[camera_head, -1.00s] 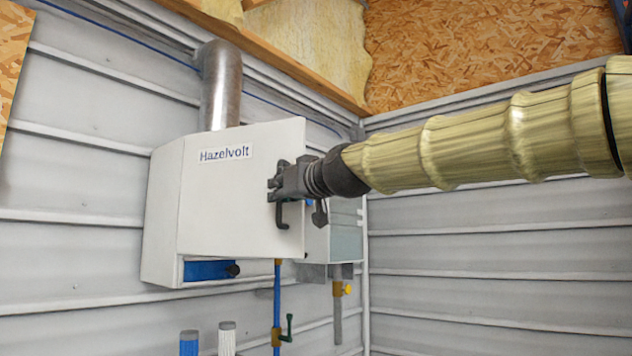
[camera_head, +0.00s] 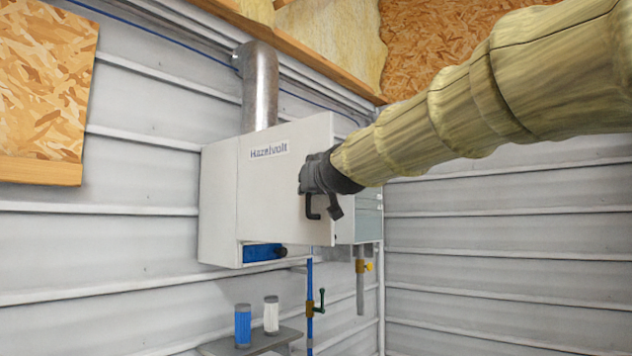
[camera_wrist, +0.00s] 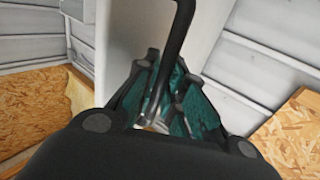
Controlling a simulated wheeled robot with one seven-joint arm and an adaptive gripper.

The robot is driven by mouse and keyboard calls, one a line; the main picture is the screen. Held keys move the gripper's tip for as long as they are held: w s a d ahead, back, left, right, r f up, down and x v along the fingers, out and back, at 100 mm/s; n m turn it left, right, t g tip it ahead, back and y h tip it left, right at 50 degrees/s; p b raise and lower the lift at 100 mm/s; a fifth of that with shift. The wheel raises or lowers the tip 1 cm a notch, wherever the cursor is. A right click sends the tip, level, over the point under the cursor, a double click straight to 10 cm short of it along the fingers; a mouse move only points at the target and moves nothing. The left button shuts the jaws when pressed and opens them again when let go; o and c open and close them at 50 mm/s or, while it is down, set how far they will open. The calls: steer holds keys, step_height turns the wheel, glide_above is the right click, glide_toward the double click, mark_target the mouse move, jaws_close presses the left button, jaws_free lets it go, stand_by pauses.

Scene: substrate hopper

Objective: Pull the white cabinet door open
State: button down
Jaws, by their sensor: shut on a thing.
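The white cabinet (camera_head: 218,205) with a "Hazelvolt" label hangs on the ribbed metal wall. Its white door (camera_head: 270,205) stands partly open, its right edge sticking out past the cabinet body. A black handle (camera_head: 312,208) sits near the door's right edge. My gripper (camera_head: 318,178) is shut on this handle, and its fingers hide the handle's upper part. In the wrist view, the teal-padded fingers of my gripper (camera_wrist: 162,98) close around the black handle bar (camera_wrist: 178,40), beside the pale door.
A metal duct (camera_head: 260,90) rises from the cabinet. A grey box (camera_head: 368,222) is behind the door's right edge. Below are a blue pipe with a green valve handle (camera_head: 320,300) and a shelf (camera_head: 250,342) holding a blue canister (camera_head: 243,325) and a white canister (camera_head: 271,315).

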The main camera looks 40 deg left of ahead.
steer(key=shift+r, duration=0.35)
steer(key=c, duration=1.8)
jaws_free()
steer(key=shift+w, duration=0.1)
steer(key=o, duration=0.3)
steer(key=shift+a+f, duration=0.15)
steer(key=shift+f, duration=0.05)
steer(key=shift+w+d+f, duration=0.1)
steer(key=shift+d, duration=0.1)
steer(key=v, duration=1.2)
steer(key=shift+a, duration=0.1)
